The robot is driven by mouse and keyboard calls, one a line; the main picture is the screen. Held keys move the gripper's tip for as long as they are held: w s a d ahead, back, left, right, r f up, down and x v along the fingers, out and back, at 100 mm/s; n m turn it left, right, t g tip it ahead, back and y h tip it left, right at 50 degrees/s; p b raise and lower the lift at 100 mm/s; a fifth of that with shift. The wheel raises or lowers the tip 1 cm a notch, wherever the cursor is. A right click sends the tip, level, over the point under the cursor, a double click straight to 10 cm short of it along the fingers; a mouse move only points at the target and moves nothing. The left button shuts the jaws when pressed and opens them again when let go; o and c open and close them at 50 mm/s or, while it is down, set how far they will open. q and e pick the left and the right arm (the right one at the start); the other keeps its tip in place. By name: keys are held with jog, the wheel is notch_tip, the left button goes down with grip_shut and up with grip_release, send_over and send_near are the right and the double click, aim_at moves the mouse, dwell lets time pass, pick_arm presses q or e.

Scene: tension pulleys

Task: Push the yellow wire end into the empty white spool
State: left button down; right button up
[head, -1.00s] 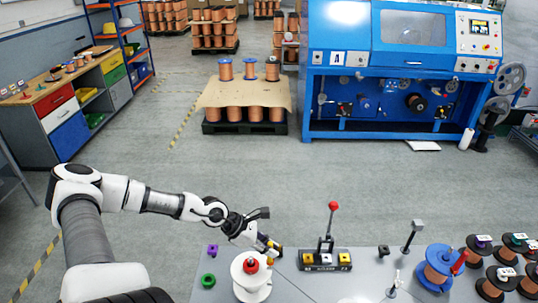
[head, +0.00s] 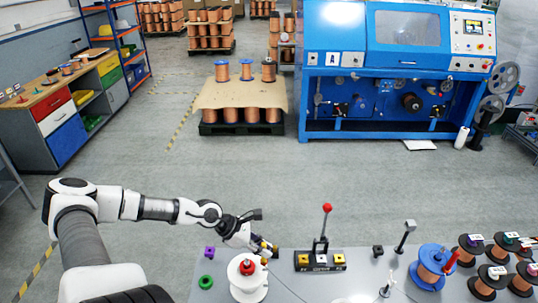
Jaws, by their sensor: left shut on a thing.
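The white spool (head: 245,289) stands upright at the front left of the grey table, with a red piece on its top and no wire visible on it. My left gripper (head: 269,247) is just behind and to the right of the spool, apart from its top. It is shut on a small yellow piece, which looks like the yellow wire end (head: 275,252). The fingers partly hide it. My right gripper is not in view.
A fixture with a red-knobbed lever (head: 320,261) and yellow blocks stands right of the gripper. A blue spool (head: 432,267) and several dark spools fill the right side.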

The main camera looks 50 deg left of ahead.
pick_arm(q)
jog(key=shift+f, duration=0.1)
jog(key=shift+d+f+b, duration=0.15)
jog(key=shift+f+b, duration=0.3)
jog(key=shift+b, duration=0.15)
jog(key=shift+f, duration=0.15)
jog(key=shift+w, duration=0.1)
dwell(0.5)
dwell(0.4)
jog(key=shift+f+b, duration=0.45)
